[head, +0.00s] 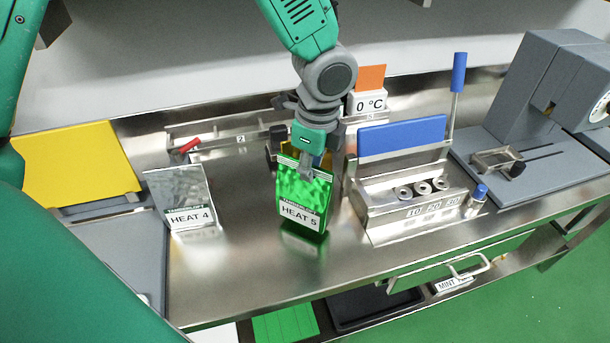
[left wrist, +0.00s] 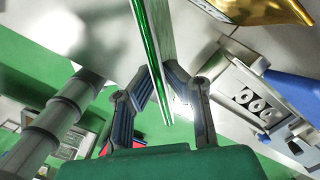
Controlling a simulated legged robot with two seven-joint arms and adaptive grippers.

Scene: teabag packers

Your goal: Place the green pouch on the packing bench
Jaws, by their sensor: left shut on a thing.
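The green pouch (head: 304,193), a shiny pack labelled HEAT 5, hangs upright over the middle of the packing bench (head: 345,265). My left gripper (head: 306,163) comes down from above and is shut on the pouch's top edge. The pouch's reflection shows in the steel just below it; I cannot tell whether its lower edge touches the bench. In the left wrist view the pouch (left wrist: 152,50) shows edge-on between the two fingers (left wrist: 160,84). My right gripper is not in view.
A silver pouch (head: 182,197) labelled HEAT 4 stands to the left. The sealer with the blue bar (head: 402,136) and numbered dials is close on the right. A grey machine (head: 553,90) stands farther right. A yellow panel (head: 75,165) is at left. Bare steel lies in front.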

